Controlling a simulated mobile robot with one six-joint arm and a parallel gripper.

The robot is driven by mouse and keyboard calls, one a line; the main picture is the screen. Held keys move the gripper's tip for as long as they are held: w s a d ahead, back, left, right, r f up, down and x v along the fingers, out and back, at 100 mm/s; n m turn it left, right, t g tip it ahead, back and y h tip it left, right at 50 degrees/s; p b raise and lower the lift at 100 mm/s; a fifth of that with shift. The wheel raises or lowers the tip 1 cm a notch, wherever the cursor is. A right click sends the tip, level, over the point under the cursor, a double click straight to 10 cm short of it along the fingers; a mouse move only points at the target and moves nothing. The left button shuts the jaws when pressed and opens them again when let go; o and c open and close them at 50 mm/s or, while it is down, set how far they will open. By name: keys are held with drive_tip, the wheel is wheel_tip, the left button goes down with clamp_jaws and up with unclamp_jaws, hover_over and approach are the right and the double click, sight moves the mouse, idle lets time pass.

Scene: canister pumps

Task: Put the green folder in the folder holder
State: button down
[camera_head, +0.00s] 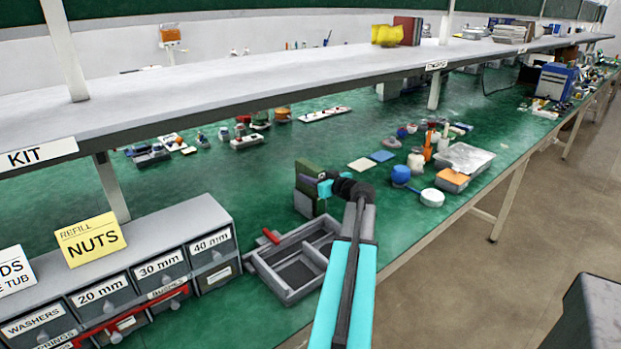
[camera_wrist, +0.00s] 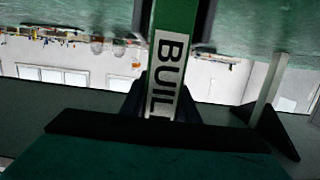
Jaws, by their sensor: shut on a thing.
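The green folder (camera_head: 310,169) stands upright on the green bench top in the head view, in or right beside a dark grey upright box that looks like the folder holder (camera_head: 303,205). I cannot tell how far it sits inside. In the wrist view the green folder (camera_wrist: 178,14) shows its spine, with a white label reading "BUIL" and the rest hidden. My gripper (camera_head: 324,187) is shut on the folder from the right. Its dark fingers (camera_wrist: 162,104) flank the spine in the wrist view. The folder's lower part is hidden.
A grey divided tray (camera_head: 290,292) lies just in front, left of my arm. Labelled drawers (camera_head: 150,270) stand at the left. Above runs a long shelf (camera_head: 250,75) with posts. Flat pads (camera_head: 362,164) and a blue-lidded jar (camera_head: 401,174) lie to the right.

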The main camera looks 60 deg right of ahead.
drive_tip(key=shift+f, duration=0.2)
drive_tip(key=shift+f+b, duration=0.15)
drive_tip(key=shift+b, duration=0.15)
drive_tip(key=c, duration=1.4)
unclamp_jaws()
drive_tip(key=shift+o, duration=0.2)
drive_tip(key=shift+r+p, duration=0.25)
drive_tip(key=shift+p, duration=0.15)
drive_tip(key=b+v, duration=0.2)
drive_tip(key=v, duration=1)
drive_tip(key=shift+a+f, duration=0.1)
